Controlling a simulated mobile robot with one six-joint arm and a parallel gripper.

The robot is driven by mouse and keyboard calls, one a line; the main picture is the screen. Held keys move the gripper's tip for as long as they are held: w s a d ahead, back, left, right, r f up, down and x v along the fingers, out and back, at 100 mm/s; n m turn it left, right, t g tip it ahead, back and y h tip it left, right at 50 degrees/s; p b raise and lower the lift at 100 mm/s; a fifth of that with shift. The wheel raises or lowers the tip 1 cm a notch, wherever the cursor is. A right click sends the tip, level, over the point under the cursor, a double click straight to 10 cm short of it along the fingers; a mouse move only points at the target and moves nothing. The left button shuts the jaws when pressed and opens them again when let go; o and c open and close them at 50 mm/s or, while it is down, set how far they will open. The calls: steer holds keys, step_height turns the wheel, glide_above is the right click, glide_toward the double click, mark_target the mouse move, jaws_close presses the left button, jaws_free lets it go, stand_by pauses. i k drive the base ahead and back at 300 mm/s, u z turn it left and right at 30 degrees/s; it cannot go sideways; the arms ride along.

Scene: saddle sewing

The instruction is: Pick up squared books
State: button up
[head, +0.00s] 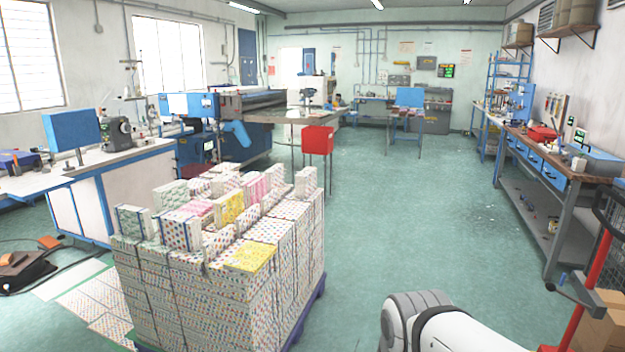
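A large stack of books (225,295) with multicoloured dotted covers stands on a dark blue pallet (308,312) at the front left in the head view. Several books lie or stand unevenly on its top. They include a yellow patterned book (251,256) lying flat at the near corner, another yellow one (230,207), a pink one (257,187) and a dotted upright block (179,231). I cannot tell which are the squared books. Part of my white arm shows at the bottom right, apart from the stack. My gripper is not in view.
Open green floor (390,230) lies right of the stack. A red bin on a stand (318,140) is behind it. A white workbench (115,165) is at left, a wooden-topped bench (545,155) at right. Flat printed sheets (95,305) and a cable lie on the left floor. A red-framed cart (595,265) is at far right.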

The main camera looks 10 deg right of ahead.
mark_target(275, 176)
steer(key=z, duration=0.55)
steer(key=k, duration=0.9)
steer(key=z, duration=0.7)
steer(key=i, duration=2.65)
steer(key=u, duration=0.2)
steer(key=i, duration=1.55)
steer(key=u, duration=0.7)
steer(key=i, duration=1.5)
steer(key=u, duration=1.7)
steer(key=i, duration=1.35)
steer(key=u, duration=0.8)
